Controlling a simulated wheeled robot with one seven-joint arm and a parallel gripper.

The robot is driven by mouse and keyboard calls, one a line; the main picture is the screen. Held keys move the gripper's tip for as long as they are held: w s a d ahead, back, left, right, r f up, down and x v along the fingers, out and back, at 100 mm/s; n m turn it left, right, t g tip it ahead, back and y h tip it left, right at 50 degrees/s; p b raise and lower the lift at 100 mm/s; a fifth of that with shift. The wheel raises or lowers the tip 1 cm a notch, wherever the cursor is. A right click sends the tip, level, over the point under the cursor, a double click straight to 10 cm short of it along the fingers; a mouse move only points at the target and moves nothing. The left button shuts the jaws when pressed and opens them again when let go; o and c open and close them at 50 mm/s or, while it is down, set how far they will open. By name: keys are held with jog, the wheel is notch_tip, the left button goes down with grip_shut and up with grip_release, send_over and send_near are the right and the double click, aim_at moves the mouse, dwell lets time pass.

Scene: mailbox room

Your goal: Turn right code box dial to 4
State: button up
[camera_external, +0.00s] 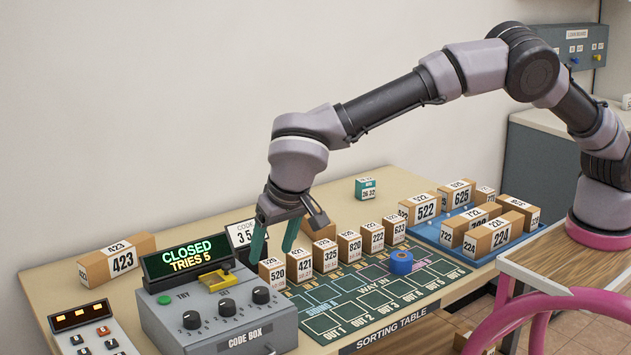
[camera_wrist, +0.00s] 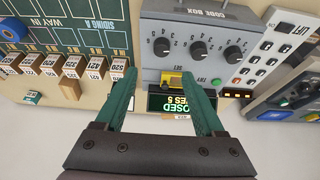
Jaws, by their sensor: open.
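The grey code box (camera_external: 225,310) stands at the front left of the sorting table. Its sign (camera_external: 187,255) reads CLOSED, TRIES 5. Three black dials sit in a row on its top; the right dial (camera_external: 261,295) is nearest the box's right side. In the wrist view, which shows the box upside down, this right dial (camera_wrist: 162,46) is at the left of the row. I cannot tell its setting. My gripper (camera_external: 275,242) has green fingers, apart and empty, above and behind the box's right side. In the wrist view my gripper (camera_wrist: 160,80) has its fingertips short of the dials.
A row of numbered boxes (camera_external: 325,256) stands right of the code box, close to my fingers. A yellow part (camera_external: 216,280) and a green TRY button (camera_external: 164,299) are on the code box. A button panel (camera_external: 93,335) lies left. Space above the dials is clear.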

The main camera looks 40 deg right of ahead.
aim_at(261, 290)
jog(key=x, duration=1)
jog(key=shift+a+f, duration=0.15)
jog(key=shift+f, duration=0.3)
grip_shut()
